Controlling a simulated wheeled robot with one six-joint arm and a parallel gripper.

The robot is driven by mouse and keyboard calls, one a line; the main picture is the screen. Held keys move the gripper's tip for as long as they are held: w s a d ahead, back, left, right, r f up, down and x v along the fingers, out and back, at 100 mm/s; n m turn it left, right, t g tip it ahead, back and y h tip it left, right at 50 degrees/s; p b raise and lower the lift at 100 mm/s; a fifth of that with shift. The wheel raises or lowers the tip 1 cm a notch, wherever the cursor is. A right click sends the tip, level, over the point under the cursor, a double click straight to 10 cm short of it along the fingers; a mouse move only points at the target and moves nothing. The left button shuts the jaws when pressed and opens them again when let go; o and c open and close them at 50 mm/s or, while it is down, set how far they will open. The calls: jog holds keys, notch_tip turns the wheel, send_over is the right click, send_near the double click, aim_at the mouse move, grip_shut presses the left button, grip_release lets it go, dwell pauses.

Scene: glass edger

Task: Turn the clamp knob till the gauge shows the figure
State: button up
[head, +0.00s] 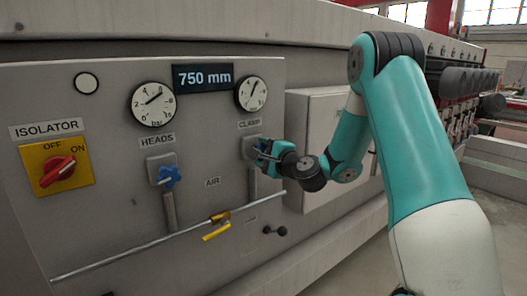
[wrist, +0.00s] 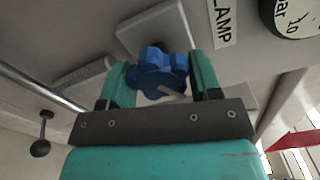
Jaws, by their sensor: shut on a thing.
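The blue lobed clamp knob (wrist: 158,70) sits between the two fingers of my gripper (wrist: 160,82) in the wrist view, and the fingers are shut on it. In the head view my gripper (head: 265,151) is at the panel below the CLAMP label (head: 250,124) and hides most of the knob. The clamp gauge (head: 251,93) is a round white dial above the label. Its dark needle slants up and to the right; the figures are too small to read surely. Part of a dial (wrist: 295,18) shows in the wrist view.
Left are the HEADS gauge (head: 152,104), its blue knob (head: 168,177) and a red isolator switch (head: 58,171). A display (head: 203,78) reads 750 mm. Below runs a pipe (head: 150,243) with a yellow-handled valve (head: 216,232). A grey box (head: 312,120) stands close right of my gripper.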

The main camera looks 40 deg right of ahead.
dwell(0.5)
jog(key=o, duration=0.9)
jog(key=shift+d, duration=0.1)
jog(key=shift+s, duration=0.1)
jog(key=shift+s+f+b, duration=0.15)
jog(key=shift+s+b, duration=0.15)
jog(key=shift+b, duration=0.1)
jog(key=shift+s+d+b, duration=0.15)
jog(key=shift+s+b, duration=3.3)
jog(key=shift+s, duration=0.75)
jog(key=shift+s+d+b, duration=0.1)
jog(key=shift+s+b, duration=3.35)
jog(key=shift+s, duration=0.7)
jog(key=shift+a, duration=0.1)
